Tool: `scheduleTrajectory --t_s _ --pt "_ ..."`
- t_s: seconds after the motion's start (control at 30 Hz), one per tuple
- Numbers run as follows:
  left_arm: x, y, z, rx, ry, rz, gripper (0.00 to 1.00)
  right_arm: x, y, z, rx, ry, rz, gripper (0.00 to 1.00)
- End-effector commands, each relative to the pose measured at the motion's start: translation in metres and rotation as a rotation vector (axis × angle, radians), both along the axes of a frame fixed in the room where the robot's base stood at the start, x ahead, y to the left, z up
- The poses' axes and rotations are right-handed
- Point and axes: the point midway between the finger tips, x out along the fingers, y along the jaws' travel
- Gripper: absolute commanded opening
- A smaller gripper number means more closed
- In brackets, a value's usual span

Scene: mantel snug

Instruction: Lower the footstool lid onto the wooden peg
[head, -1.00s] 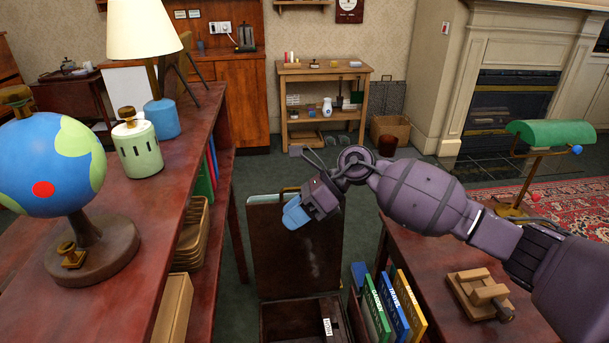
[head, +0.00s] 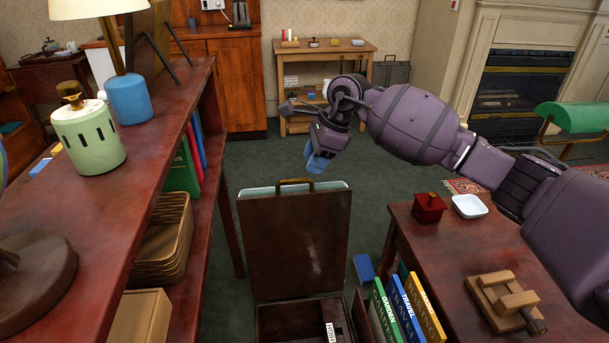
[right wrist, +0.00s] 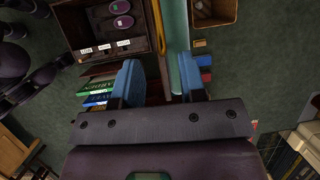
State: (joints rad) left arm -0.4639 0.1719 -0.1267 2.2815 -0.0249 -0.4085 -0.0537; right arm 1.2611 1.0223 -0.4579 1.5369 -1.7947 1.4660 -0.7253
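The footstool lid (head: 293,245) is a dark brown panel standing upright, open, with a handle (head: 295,184) on its top edge and a pale blue layer behind it. The open footstool box (head: 275,318) lies below it; a white label stands inside. In the right wrist view the lid (right wrist: 178,40) shows nearly edge-on, beside the box with small labels (right wrist: 103,47). My right gripper (head: 320,160) is above the lid's top edge, right of the handle. Its blue fingers are spread in the right wrist view (right wrist: 160,82), with the lid edge between them, grip not visible. I cannot pick out the wooden peg.
A red side table (head: 425,262) at right holds a wooden clamp-like piece (head: 505,300), a red box (head: 429,207) and a white dish (head: 469,206). Upright books (head: 400,308) stand beside the footstool. A long shelf (head: 150,190) borders the left. Floor behind the lid is clear.

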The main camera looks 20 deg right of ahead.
Motion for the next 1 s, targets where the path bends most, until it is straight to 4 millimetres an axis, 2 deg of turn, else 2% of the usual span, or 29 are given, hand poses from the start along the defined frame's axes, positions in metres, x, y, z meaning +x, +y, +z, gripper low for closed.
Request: scheduleTrajectory --t_s 0.03,0.1,0.3,0.73,0.9,1.0 --pt "-0.001 -0.001 -0.002 0.003 0.002 -0.004 0.87 0.001 0.004 -0.014 0.002 0.008 0.001 0.38" --pt "0.001 -0.001 -0.001 0.006 -0.004 -0.009 0.87 0.003 0.007 -0.023 0.002 0.007 0.000 0.38" --pt "0.006 -0.003 0.001 0.013 -0.021 -0.023 0.87 0.007 0.015 -0.040 0.002 0.003 -0.001 0.38" --pt "0.010 -0.005 0.004 0.014 -0.033 -0.028 0.87 0.008 0.017 -0.043 0.002 -0.001 0.000 0.38" --pt "0.009 -0.005 0.003 0.014 -0.029 -0.028 0.87 0.008 0.017 -0.043 0.002 -0.001 0.000 0.12" --pt "0.009 -0.005 0.002 0.014 -0.028 -0.028 0.87 0.008 0.017 -0.043 0.002 -0.001 0.000 0.00"
